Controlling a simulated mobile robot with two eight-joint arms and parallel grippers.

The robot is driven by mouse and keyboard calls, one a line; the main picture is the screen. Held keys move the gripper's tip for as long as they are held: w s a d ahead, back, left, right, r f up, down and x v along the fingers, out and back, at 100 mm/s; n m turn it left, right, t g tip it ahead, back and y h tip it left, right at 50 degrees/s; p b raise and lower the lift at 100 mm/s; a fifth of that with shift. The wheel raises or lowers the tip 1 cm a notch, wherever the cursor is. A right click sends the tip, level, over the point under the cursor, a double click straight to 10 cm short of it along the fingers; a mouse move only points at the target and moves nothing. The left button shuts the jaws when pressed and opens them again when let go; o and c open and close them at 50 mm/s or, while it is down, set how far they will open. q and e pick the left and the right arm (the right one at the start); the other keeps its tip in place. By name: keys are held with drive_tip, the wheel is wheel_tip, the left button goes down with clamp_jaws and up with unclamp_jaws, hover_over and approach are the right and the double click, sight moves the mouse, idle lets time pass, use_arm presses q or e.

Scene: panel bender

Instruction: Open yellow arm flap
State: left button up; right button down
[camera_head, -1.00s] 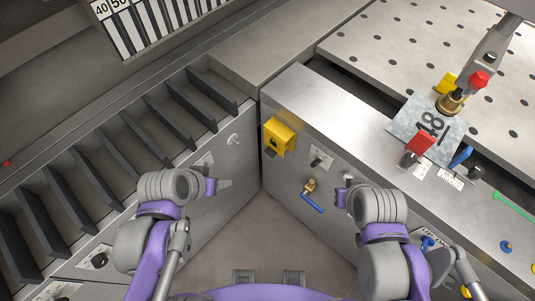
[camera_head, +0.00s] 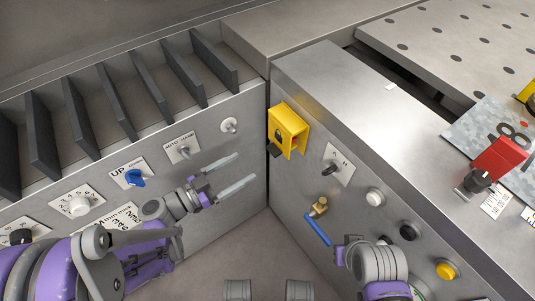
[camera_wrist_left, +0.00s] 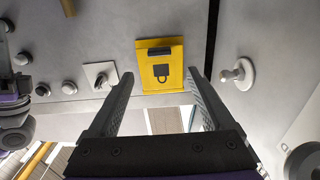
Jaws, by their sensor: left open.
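The yellow arm flap (camera_head: 290,130) is a small yellow box-like cover with a padlock mark, on the grey cabinet's front face near the inner corner. In the left wrist view the flap (camera_wrist_left: 162,72) faces me, with a dark slot along its upper edge. My left gripper (camera_head: 244,170) is open and empty, its two long fingers pointing at the corner, left of and below the flap. In the left wrist view my left gripper (camera_wrist_left: 161,76) has the flap framed between its fingertips, apart from it. My right gripper (camera_head: 341,256) is low at the right, its fingers mostly hidden.
A brass valve with a blue lever (camera_head: 317,230) sits below the flap. A toggle switch (camera_head: 332,168) is right of the flap. A white knob (camera_head: 229,125) is on the left panel near the corner. A red block (camera_head: 500,158) stands on the cabinet top.

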sight(270, 151)
use_arm(q)
drive_tip(key=b+x, duration=0.1)
drive_tip(key=x, duration=0.8)
drive_tip(key=shift+w+d, duration=0.15)
drive_tip(key=shift+d, duration=0.15)
clamp_jaws()
